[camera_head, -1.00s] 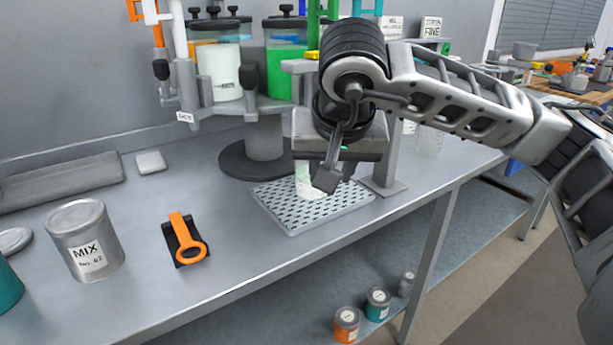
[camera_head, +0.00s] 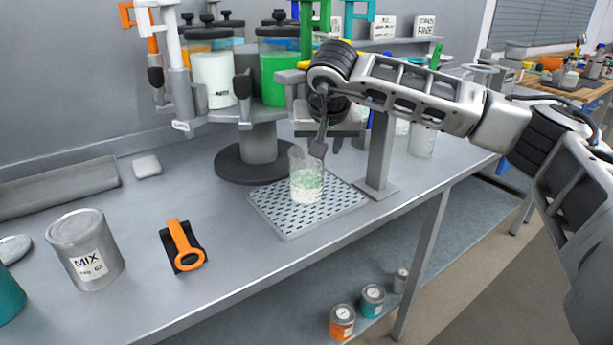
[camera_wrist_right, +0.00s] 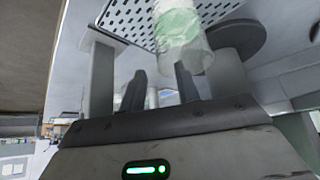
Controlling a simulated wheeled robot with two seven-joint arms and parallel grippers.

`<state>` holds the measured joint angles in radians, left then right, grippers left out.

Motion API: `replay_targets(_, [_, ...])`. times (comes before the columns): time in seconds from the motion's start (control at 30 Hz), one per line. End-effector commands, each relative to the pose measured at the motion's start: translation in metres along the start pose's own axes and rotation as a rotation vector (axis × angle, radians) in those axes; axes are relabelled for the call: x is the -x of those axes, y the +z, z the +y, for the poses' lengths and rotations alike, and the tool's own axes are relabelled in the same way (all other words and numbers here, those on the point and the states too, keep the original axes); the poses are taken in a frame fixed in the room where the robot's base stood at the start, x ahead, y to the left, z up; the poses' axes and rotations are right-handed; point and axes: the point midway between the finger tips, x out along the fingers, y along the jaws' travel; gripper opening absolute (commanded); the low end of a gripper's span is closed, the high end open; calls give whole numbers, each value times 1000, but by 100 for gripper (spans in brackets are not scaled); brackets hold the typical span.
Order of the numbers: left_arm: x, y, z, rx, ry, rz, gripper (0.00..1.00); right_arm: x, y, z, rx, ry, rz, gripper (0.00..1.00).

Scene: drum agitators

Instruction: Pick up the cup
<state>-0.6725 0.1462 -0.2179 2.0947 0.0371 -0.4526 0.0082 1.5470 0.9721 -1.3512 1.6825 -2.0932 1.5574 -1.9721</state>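The clear cup (camera_head: 306,183), with pale green and white contents, stands upright on the perforated grey tray (camera_head: 285,226) under the dispenser. My right gripper (camera_head: 335,142) is above and just behind the cup in the head view, partly hidden by my own wrist. In the right wrist view the cup (camera_wrist_right: 180,32) is beyond the fingertips, towards the upper right. The two dark fingers of the right gripper (camera_wrist_right: 160,82) are apart with nothing held between them. My left gripper is not in view.
A dispenser with white and green tanks (camera_head: 275,75) stands behind the tray on a round base. A grey post (camera_head: 378,155) is right of the cup. The bench between is clear.

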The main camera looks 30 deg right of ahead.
Motion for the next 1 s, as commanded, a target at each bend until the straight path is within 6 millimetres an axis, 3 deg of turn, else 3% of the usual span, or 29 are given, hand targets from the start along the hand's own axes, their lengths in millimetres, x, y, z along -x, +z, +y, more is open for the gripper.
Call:
replay_targets(0.2, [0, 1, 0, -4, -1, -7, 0, -26, 0, 0, 0, 0, -1, 32])
replay_targets(0.43, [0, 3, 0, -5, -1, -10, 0, -28, 0, 0, 0, -1, 1, 32])
replay_targets(0.47, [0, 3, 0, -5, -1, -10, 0, -28, 0, 0, 0, -1, 1, 29])
replay_targets(0.57, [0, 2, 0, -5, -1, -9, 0, -28, 0, 0, 0, -1, 1, 2])
replay_targets(1.0, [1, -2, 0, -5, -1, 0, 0, -27, 0, 0, -1, -1, 1, 0])
